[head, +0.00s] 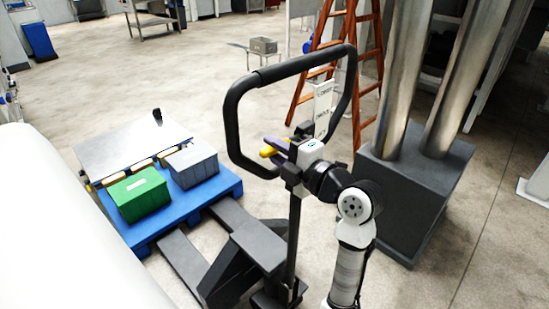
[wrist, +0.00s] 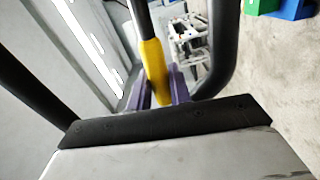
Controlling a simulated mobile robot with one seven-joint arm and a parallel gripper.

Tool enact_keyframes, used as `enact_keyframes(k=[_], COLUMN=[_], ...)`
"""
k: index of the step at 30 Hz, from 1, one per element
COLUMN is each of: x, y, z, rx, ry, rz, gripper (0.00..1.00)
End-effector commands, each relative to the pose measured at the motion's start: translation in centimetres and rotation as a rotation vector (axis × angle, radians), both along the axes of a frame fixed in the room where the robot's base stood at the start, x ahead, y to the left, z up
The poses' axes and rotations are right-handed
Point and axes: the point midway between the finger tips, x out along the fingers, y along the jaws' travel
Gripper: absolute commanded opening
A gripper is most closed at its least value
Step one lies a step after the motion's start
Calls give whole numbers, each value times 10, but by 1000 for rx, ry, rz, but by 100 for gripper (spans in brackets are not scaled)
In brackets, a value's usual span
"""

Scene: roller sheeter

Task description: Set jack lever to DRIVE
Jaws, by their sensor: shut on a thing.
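The pallet jack (head: 260,245) stands in the middle of the head view, with its black handle loop (head: 232,110) upright on a dark post. The jack lever, with a yellow grip (head: 268,151), sits inside the loop. The yellow grip (wrist: 154,68) also shows in the wrist view, on a thin dark rod. My gripper (head: 274,146) has purple fingers and is shut on the lever's yellow grip. A white label plate (head: 323,105) stands inside the loop; its position marks are too small to read.
The jack's forks run under a blue pallet (head: 215,190) with a green bin (head: 140,194) and a grey bin (head: 193,163). An orange ladder (head: 368,70) stands behind the handle. A dark box with metal columns (head: 412,190) is close on the right. Open floor lies behind.

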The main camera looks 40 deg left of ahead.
Motion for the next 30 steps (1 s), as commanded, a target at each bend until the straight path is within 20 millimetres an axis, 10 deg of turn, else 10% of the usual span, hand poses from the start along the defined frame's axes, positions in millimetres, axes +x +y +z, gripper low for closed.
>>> enact_keyframes(k=[18,20,30], x=[3,3,3], y=[-1,-1,-3], z=[16,16,15], rx=[13,13,12], ry=[164,164,162], rz=[-3,-3,-2], gripper=[0,28,29])
